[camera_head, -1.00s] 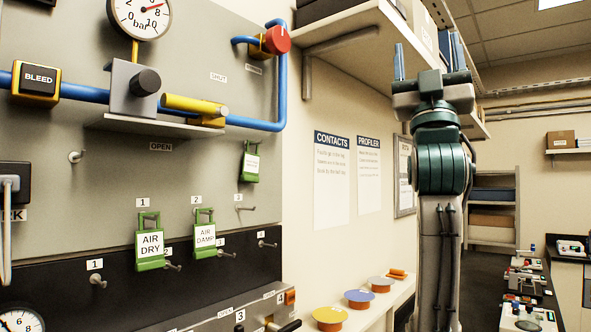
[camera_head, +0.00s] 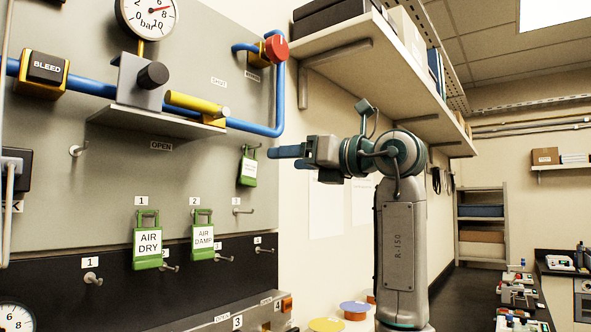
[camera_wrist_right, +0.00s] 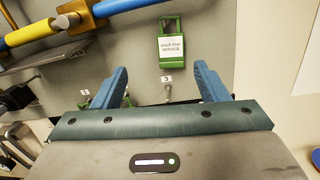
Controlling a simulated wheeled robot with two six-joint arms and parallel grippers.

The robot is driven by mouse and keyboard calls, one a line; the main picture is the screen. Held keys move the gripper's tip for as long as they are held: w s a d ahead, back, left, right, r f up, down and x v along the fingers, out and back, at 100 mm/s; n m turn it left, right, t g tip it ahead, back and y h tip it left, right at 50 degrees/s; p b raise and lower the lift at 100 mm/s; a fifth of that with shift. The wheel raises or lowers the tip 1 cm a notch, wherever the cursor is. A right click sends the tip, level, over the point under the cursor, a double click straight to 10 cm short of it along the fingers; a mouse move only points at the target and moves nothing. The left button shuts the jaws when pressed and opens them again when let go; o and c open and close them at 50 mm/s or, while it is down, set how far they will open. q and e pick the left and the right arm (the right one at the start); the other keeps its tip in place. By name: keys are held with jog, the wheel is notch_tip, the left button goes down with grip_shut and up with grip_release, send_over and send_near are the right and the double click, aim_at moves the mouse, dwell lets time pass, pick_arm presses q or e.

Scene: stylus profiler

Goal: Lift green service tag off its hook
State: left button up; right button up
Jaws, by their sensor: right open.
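The green service tag (camera_head: 249,170) hangs upright at the right of the grey panel, by its top loop. In the right wrist view the tag (camera_wrist_right: 171,48) shows its white label, "SHUT FOR SERVICE", ahead of and between my blue fingers. The hook is mostly hidden behind the loop. My right gripper (camera_head: 287,155) points left at the panel, just right of the tag and apart from it. It is open and empty; both spread fingers show in the wrist view (camera_wrist_right: 160,78). My left gripper is not in view.
Green tags AIR DRY (camera_head: 148,247) and AIR DAMP (camera_head: 203,237) hang lower left. An empty peg (camera_head: 240,211) juts below the service tag. A blue pipe (camera_head: 278,95) and yellow lever (camera_head: 195,103) are above. A wall shelf (camera_head: 375,55) overhangs my right arm.

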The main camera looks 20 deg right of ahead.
aim_at(249, 166)
jog(key=shift+m+h, duration=0.3)
jog(key=shift+h, duration=0.3)
jog(key=p+x, duration=0.2)
jog(key=x, duration=0.3)
jog(key=p+x, duration=0.2)
jog(key=x, duration=0.2)
jog(key=shift+w+d+f+p, duration=0.1)
jog(key=shift+w+f+p, duration=0.2)
jog(key=shift+w, duration=0.25)
jog(key=shift+w+a+f, duration=0.1)
jog(key=shift+w+a, duration=0.15)
jog(key=shift+w, duration=0.25)
grip_shut()
jog(key=shift+s, duration=0.1)
jog(key=shift+s+r, duration=0.2)
jog(key=shift+r, duration=0.05)
jog(key=shift+s+r, duration=0.3)
jog(key=shift+s, duration=0.1)
